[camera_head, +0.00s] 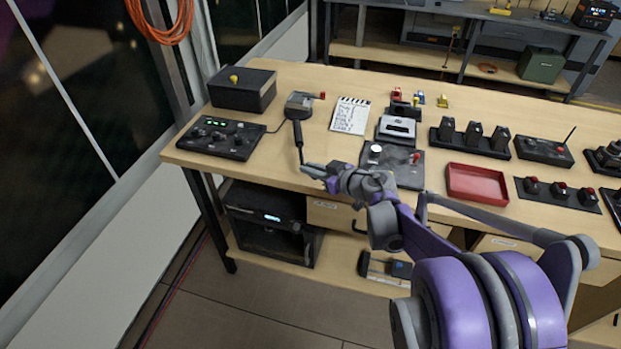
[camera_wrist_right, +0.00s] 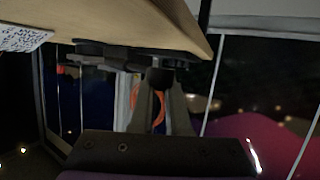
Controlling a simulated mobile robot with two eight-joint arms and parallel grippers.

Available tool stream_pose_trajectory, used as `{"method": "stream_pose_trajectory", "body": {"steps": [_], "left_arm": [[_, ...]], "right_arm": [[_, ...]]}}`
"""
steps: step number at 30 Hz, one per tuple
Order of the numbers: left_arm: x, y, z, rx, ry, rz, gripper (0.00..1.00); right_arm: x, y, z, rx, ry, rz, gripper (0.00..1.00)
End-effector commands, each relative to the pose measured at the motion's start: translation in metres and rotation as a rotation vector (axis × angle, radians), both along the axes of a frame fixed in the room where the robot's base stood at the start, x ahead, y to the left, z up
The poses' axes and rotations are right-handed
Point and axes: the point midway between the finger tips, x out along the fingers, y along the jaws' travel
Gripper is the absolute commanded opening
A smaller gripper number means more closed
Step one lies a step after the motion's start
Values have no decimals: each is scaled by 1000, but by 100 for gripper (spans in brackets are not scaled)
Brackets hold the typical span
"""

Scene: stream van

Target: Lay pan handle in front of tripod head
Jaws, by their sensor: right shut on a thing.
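The tripod head (camera_head: 298,102) is a dark grey round piece with a red knob, near the back left of the wooden bench. The pan handle (camera_head: 298,134) is a thin dark rod with a thicker black grip. It runs from just in front of the tripod head toward the bench's front edge; I cannot tell whether it touches the head or the bench. My right gripper (camera_head: 307,169) is shut on the handle's near end, at the front edge. In the right wrist view a dark piece (camera_wrist_right: 160,76) sits between the fingertips. My left gripper is not in view.
A black control box (camera_head: 221,138) with green lights and a black case (camera_head: 242,89) stand left of the handle. A clapperboard card (camera_head: 350,115) lies to its right. A dark panel (camera_head: 401,166) and red tray (camera_head: 476,182) are further right. Bare wood surrounds the handle.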

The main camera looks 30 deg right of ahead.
Motion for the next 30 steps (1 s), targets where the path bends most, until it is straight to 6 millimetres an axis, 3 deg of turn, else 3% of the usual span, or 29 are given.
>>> {"method": "stream_pose_trajectory", "body": {"steps": [7, 17, 18, 22, 30], "left_arm": [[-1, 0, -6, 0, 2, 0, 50], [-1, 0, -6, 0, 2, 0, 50], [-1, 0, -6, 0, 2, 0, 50], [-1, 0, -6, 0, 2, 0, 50], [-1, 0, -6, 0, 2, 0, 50]], "right_arm": [[0, 0, -35, 0, 0, 1, 0], [0, 0, -39, 0, 0, 1, 0], [0, 0, -39, 0, 0, 1, 19], [0, 0, -38, 0, 0, 1, 43], [0, 0, -38, 0, 0, 1, 44]]}}
